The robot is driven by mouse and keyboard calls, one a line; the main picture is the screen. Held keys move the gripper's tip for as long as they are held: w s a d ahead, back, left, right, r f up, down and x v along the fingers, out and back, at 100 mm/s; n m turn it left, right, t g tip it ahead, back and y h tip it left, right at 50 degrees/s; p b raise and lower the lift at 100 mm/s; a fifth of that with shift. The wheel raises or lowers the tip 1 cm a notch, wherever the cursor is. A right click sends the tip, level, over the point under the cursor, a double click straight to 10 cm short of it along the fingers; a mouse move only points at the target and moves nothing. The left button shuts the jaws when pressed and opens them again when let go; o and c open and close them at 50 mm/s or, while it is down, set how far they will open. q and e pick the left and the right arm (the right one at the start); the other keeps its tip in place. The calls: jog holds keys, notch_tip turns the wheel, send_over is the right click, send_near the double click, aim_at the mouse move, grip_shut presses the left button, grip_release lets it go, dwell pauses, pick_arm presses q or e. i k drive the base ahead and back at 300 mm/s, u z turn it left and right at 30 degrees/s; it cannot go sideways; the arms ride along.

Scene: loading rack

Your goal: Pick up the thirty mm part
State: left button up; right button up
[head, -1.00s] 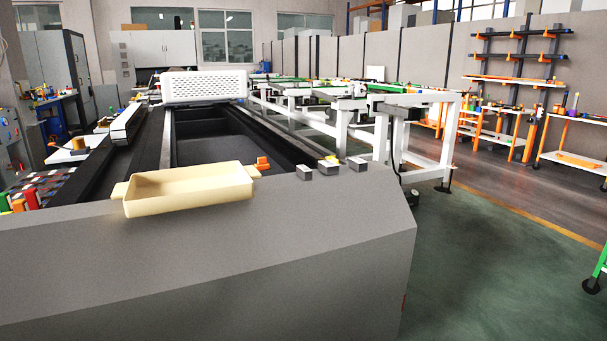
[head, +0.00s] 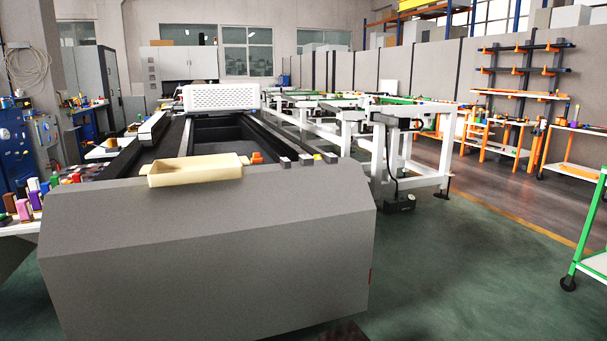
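Several small parts sit on the near top edge of the big grey machine. There is a small grey block (head: 285,163), a second grey block (head: 306,160) with a yellow piece (head: 317,156) beside it, and a third grey block (head: 330,158). An orange part (head: 257,158) sits just right of a cream tray (head: 195,177). I cannot tell which one is the thirty mm part; no size marking is readable. Neither of my grippers is in view.
The grey machine (head: 210,250) fills the near middle. A table with coloured items (head: 25,210) stands at the left, and a green-framed cart (head: 590,262) at the right. White frames (head: 400,150) stand behind. Green floor (head: 460,270) is clear at the right front.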

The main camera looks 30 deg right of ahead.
aim_at(286, 162)
jog(key=z, duration=1.05)
jog(key=i, duration=1.55)
jog(key=u, duration=0.15)
